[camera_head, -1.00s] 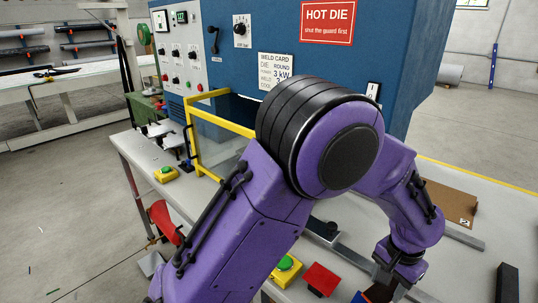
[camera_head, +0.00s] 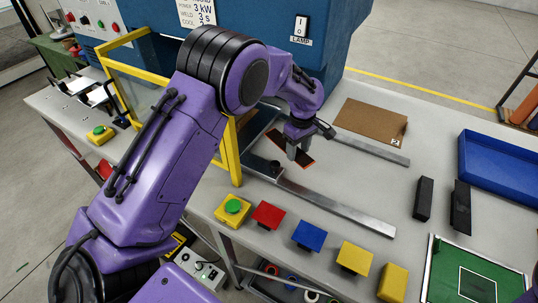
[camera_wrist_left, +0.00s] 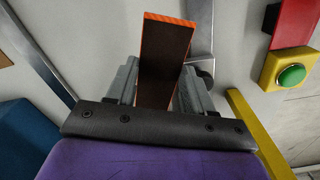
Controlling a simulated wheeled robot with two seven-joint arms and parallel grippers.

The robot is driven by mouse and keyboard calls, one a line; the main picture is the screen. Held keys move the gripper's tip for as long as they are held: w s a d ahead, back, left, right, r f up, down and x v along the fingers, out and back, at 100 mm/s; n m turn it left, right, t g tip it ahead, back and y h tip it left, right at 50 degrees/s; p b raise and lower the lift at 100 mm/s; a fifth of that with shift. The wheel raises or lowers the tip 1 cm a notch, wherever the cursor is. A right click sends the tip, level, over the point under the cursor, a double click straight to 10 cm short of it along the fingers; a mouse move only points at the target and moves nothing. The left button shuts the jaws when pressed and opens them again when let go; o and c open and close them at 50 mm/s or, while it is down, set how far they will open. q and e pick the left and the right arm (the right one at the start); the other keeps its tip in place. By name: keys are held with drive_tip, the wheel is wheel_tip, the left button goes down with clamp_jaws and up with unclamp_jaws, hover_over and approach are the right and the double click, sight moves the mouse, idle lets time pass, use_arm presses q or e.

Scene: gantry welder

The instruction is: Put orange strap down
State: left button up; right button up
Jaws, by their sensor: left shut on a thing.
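The orange strap is a flat dark strip with bright orange edges (camera_head: 305,161). It also shows in the left wrist view (camera_wrist_left: 165,60), where it sticks out between the fingers. My left gripper (camera_head: 297,150) is shut on it, with a grey finger on each side. In the head view the strap is between two metal rails on the grey table. I cannot tell whether it touches the table top. The fingers hide its middle. My right gripper is not in view.
Metal rails (camera_head: 335,205) flank the strap. A brown cardboard sheet (camera_head: 371,120) lies behind. A yellow guard frame (camera_head: 232,150) stands left. In front are a green button (camera_head: 233,206) and red (camera_head: 268,214), blue (camera_head: 309,235) and yellow (camera_head: 355,257) blocks. Black blocks (camera_head: 424,198) and a blue tray (camera_head: 500,165) are right.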

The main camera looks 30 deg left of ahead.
sight(296, 172)
use_arm(q)
drive_tip(key=f+p, duration=0.1)
drive_tip(key=f, duration=0.2)
drive_tip(key=f+p, duration=0.1)
drive_tip(key=f, duration=0.3)
drive_tip(key=shift+d+f, duration=0.2)
drive_tip(key=shift+f, duration=0.35)
drive_tip(key=shift+f, duration=0.1)
drive_tip(key=o, duration=0.8)
drive_tip(key=shift+o, duration=0.2)
